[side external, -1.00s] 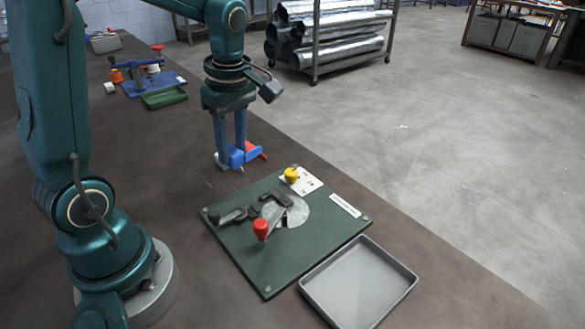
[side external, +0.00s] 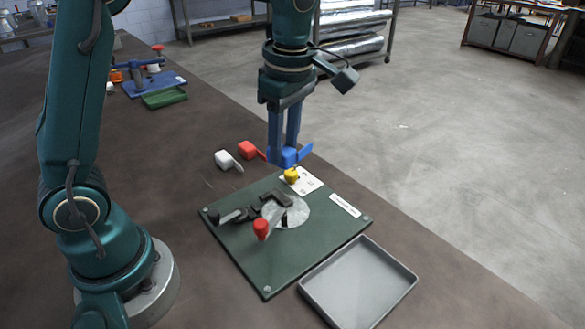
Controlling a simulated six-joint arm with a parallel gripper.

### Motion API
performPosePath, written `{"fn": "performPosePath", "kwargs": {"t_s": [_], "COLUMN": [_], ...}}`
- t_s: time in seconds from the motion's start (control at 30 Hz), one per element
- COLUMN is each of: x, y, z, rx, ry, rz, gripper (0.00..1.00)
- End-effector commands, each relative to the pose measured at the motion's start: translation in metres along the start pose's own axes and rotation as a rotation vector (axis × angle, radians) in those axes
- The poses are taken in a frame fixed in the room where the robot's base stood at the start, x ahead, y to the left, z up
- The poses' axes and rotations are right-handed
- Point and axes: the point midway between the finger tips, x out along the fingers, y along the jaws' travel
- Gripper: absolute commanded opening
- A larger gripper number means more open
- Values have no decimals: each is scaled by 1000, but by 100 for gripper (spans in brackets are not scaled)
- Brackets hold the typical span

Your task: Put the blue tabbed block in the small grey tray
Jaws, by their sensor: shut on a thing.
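The blue tabbed block (side external: 287,157) is held between the fingers of my gripper (side external: 284,150), which is shut on it. Its tab points to the right. In the picture, the block is just above the yellow knob (side external: 291,175) on the green fixture board; its height over the board is hard to tell. The small grey tray (side external: 358,282) lies on the bench to the lower right, beside the board, and is empty.
The green board (side external: 250,255) carries a red-knobbed clamp (side external: 261,229) and a round metal disc (side external: 292,212). A white tabbed block (side external: 225,159) and a red tabbed block (side external: 248,150) lie on the bench behind it. A green tray (side external: 164,97) and blue fixture (side external: 150,80) stand farther back.

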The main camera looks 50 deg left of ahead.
Motion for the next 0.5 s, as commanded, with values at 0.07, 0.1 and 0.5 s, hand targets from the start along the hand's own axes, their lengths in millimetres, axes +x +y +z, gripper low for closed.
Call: {"fn": "performPosePath", "kwargs": {"t_s": [0.07,0.1,0.5], "x": [0,0,11], "y": [-5,-7,-33], "z": [27,38,93], "rx": [67,96,251], "ry": [0,-1,5], "rz": [3,4,-1], "gripper": [0,0,0]}}
